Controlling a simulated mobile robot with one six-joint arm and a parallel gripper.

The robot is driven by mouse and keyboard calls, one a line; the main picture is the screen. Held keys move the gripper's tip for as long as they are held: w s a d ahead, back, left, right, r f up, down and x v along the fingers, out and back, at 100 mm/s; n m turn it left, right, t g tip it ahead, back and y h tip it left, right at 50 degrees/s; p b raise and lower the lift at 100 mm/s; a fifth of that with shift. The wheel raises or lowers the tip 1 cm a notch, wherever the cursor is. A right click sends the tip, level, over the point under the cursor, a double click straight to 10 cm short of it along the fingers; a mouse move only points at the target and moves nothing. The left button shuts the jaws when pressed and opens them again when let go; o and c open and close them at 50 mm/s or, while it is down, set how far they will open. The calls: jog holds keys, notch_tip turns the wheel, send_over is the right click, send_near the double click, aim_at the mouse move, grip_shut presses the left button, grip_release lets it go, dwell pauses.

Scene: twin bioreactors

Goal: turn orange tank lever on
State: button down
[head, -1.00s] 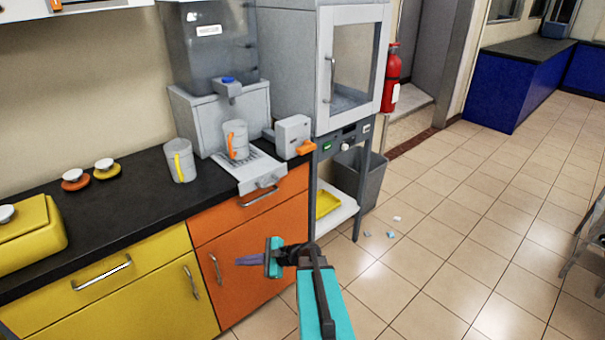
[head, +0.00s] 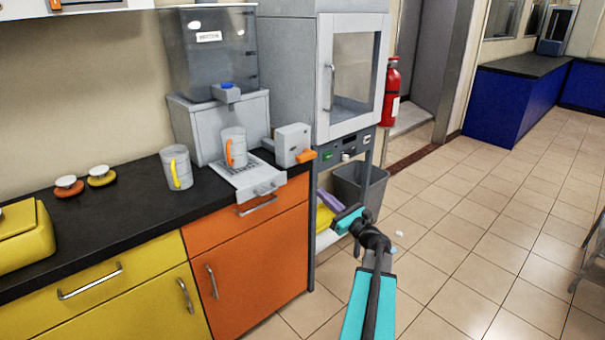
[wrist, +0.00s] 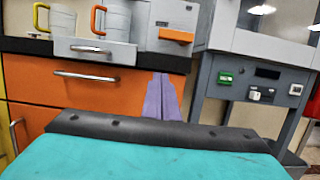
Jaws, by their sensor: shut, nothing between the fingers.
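The orange lever (head: 306,156) sticks out of the front of a small grey box (head: 292,143) on the black counter, beside the clear-walled tank (head: 208,55). It also shows at the top of the wrist view (wrist: 176,36), lying roughly level across the box. My gripper (head: 328,200) has purple fingers, which are shut and empty. It is below and right of the lever in the head view, apart from it, in front of the stand's lower shelf. In the wrist view the shut fingers (wrist: 162,98) point up towards the box, below the lever.
A mug with an orange handle (head: 234,148) stands on the drip tray (head: 252,180) under the tank tap. A mug with a yellow handle (head: 177,168) stands left of it. A glass-doored cabinet (head: 353,75) is right of the box. A bin (head: 360,188) stands beyond it.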

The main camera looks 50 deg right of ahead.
aim_at(303, 155)
jog(key=shift+w, duration=0.1)
jog(key=x, duration=0.9)
jog(key=shift+w, duration=0.4)
notch_tip(303, 155, up, 3)
jog(key=shift+p, duration=0.4)
jog(key=shift+r, duration=0.55)
jog(key=shift+s+r+m+p, duration=0.1)
jog(key=shift+r+m+p, duration=0.05)
jog(key=shift+m+p, duration=0.2)
